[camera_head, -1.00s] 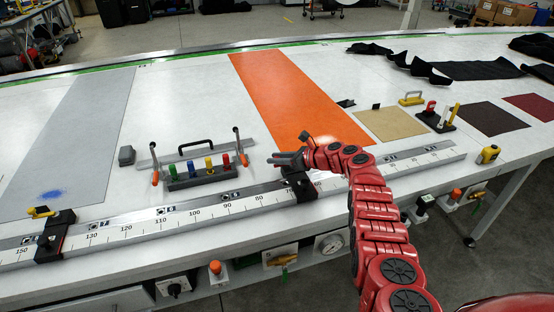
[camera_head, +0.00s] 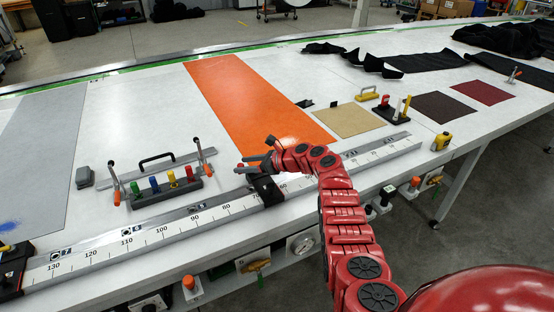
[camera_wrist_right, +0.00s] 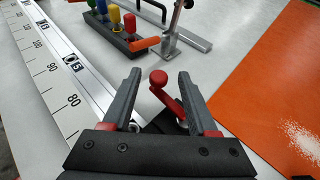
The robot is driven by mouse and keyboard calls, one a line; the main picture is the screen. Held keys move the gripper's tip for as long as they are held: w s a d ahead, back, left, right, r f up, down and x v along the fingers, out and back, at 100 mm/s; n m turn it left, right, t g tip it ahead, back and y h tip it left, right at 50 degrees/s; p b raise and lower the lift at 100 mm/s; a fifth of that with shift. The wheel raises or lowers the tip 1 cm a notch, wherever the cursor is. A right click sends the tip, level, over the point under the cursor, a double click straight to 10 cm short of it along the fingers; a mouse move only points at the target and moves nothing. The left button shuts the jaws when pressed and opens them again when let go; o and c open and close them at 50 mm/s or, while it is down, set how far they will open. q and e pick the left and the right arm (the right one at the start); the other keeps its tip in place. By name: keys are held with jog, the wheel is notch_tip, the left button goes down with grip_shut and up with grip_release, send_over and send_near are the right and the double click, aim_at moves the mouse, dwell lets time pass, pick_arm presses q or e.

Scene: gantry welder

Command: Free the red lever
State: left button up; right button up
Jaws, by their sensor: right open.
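The red lever (camera_wrist_right: 172,97) has a round knob and a short arm. In the right wrist view it stands between the two fingers of my right gripper (camera_wrist_right: 158,75), rising from a dark part partly hidden by the gripper. The fingers are open on both sides of it, and I see no clear contact. My left gripper is not in view.
The ruler rail (camera_head: 160,232) runs along the table's front edge. Left of the gripper are a rack of coloured handles (camera_head: 167,190) and a bar with orange-handled clamps (camera_head: 204,158). An orange sheet (camera_head: 250,100) lies behind. Black cloth (camera_head: 430,62) lies at back right.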

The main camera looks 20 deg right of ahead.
jog(key=b+v, duration=0.1)
jog(key=v, duration=1.4)
jog(key=shift+s+d+r, duration=0.1)
jog(key=shift+d, duration=0.05)
